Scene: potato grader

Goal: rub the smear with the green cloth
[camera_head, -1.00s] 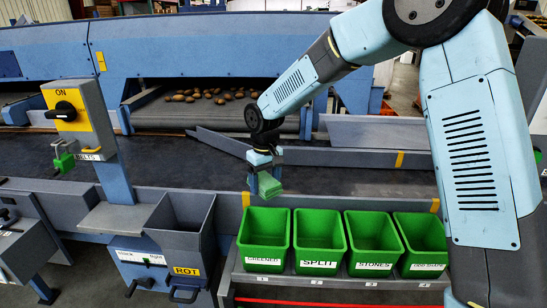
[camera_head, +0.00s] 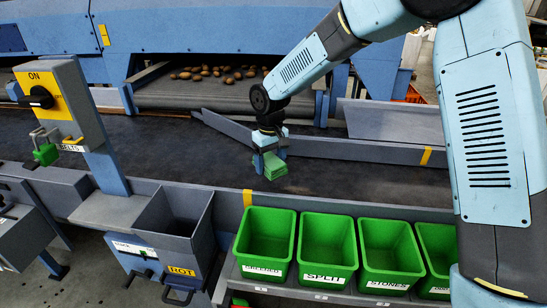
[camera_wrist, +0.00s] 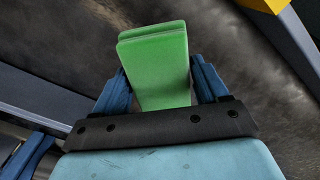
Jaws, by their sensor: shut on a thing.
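My gripper (camera_head: 269,160) is shut on the green cloth (camera_head: 273,166), a folded pad, and holds it over the dark belt (camera_head: 340,178). In the wrist view the cloth (camera_wrist: 158,70) stands out between the two blue fingers of my gripper (camera_wrist: 162,85). I cannot tell whether the cloth touches the belt. In the wrist view the dark belt surface (camera_wrist: 225,50) looks mottled and brownish around the cloth. I cannot make out a distinct smear in either view.
Several green bins (camera_head: 327,243) stand along the front. A slanted grey guide (camera_head: 330,147) crosses the belt behind my gripper. Potatoes (camera_head: 225,74) lie on the conveyor at the back. A yellow switch box (camera_head: 47,98) stands at the left. The belt left of my gripper is clear.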

